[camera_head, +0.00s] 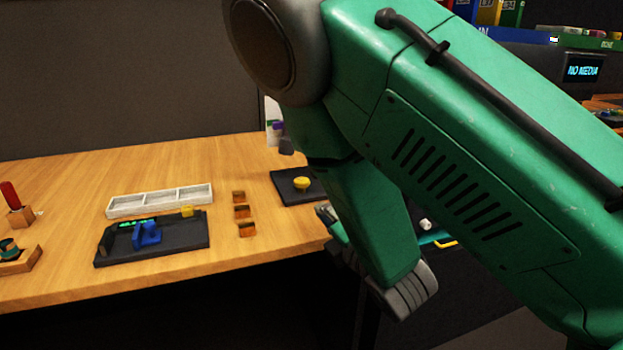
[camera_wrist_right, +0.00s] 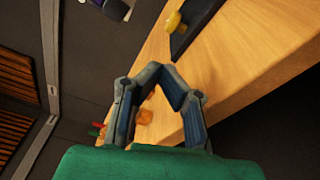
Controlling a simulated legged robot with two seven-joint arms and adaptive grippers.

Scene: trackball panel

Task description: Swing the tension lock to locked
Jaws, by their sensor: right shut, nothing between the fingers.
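A dark panel (camera_head: 180,238) with a small green-lit display lies on the table at the left of the head view. It carries a blue part (camera_head: 146,235) and a small yellow part (camera_head: 187,211); which one is the tension lock I cannot tell. My right gripper (camera_wrist_right: 163,70) is shut and empty over the table, apart from the panel. In the head view my right gripper (camera_head: 325,214) shows only slightly at the table's right edge, mostly hidden by my green arm. My left gripper is not in view.
A yellow knob on a dark plate (camera_head: 283,189) sits near my right gripper; the plate also shows in the wrist view (camera_wrist_right: 190,30). Orange blocks (camera_head: 242,212) stand between plate and panel. A white divided tray (camera_head: 160,200) lies behind the panel. A red-handled item (camera_head: 10,195) stands far left.

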